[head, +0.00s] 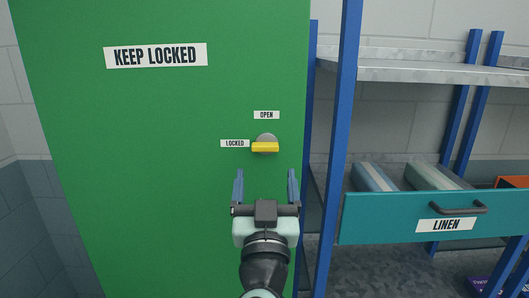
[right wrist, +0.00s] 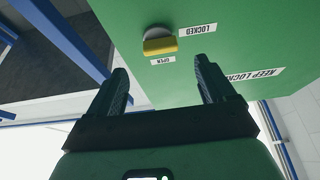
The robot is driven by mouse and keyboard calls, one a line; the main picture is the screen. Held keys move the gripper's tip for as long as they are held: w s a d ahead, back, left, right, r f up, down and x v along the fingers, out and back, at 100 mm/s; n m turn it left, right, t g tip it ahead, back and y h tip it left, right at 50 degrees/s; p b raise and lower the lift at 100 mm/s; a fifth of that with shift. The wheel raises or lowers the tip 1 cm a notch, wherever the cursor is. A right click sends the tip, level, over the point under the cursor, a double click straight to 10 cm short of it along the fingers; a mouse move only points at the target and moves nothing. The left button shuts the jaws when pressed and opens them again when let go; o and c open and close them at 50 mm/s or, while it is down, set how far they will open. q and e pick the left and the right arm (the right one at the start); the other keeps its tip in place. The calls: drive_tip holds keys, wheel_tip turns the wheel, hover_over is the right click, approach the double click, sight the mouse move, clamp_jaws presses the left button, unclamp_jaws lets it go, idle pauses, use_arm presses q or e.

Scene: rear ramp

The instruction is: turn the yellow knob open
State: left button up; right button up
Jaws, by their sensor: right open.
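The yellow knob (head: 265,147) sits on a grey round base on the green door (head: 160,170). Its bar lies level, with the LOCKED label (head: 235,143) to its left and the OPEN label (head: 266,115) above. My right gripper (head: 265,175) is open and empty, with its fingers pointing at the door just below the knob in the head view. In the right wrist view the scene is upside down, and the knob (right wrist: 160,46) shows beyond the gap between the open fingers (right wrist: 160,72), apart from them. My left gripper is out of view.
A blue-framed shelf rack (head: 345,130) stands close to the right of the door. A teal LINEN drawer (head: 375,220) with folded cloths juts from it. A KEEP LOCKED sign (head: 155,55) is on the door.

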sight(265, 151)
drive_tip(key=p+x, duration=0.1)
drive_tip(key=x, duration=0.5)
drive_tip(key=shift+w+r, duration=0.15)
drive_tip(key=shift+w, duration=0.1)
drive_tip(key=c, duration=1.1)
drive_tip(key=shift+o, duration=0.2)
